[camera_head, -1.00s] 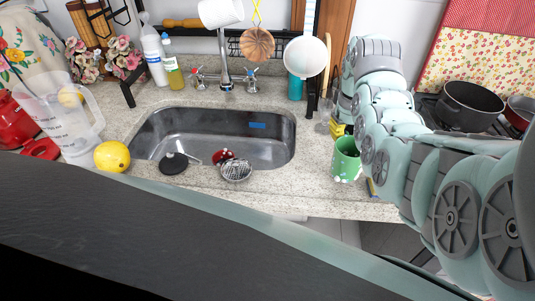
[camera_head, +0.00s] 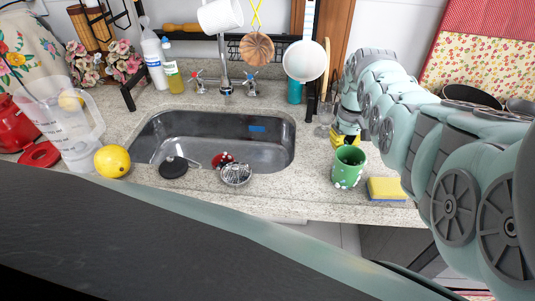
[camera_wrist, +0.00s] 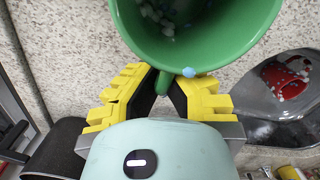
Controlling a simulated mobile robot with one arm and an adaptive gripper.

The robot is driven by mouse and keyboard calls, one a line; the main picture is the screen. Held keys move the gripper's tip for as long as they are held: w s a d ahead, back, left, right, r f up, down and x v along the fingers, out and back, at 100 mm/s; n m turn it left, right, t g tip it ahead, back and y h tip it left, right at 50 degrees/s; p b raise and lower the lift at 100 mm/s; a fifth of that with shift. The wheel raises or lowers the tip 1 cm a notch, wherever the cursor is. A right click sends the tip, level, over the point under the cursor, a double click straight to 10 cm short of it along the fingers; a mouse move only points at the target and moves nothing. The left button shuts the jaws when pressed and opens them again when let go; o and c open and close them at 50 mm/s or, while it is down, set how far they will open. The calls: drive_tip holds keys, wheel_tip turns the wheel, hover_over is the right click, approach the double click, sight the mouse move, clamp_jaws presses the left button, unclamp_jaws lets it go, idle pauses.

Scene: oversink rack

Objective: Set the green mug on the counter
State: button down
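The green mug (camera_head: 348,168) has pale spots and is upright at the counter (camera_head: 290,195) right of the sink. I cannot tell whether its base touches the counter. My gripper (camera_head: 346,140) is behind the mug, partly hidden by it. In the wrist view the mug (camera_wrist: 200,40) fills the top, with small white and blue bits inside. Its handle lies between the yellow fingers of my gripper (camera_wrist: 165,82), which are closed in on it.
A yellow sponge (camera_head: 387,189) lies close right of the mug, near the front edge. A glass (camera_head: 324,125) stands behind the gripper. Pots (camera_head: 472,96) are at the far right.

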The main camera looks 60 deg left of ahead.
drive_tip(key=shift+a+f, duration=0.1)
drive_tip(key=shift+f, duration=0.05)
drive_tip(key=c, duration=1.7)
unclamp_jaws()
drive_tip(key=o, duration=0.6)
drive_tip(key=shift+c, duration=0.2)
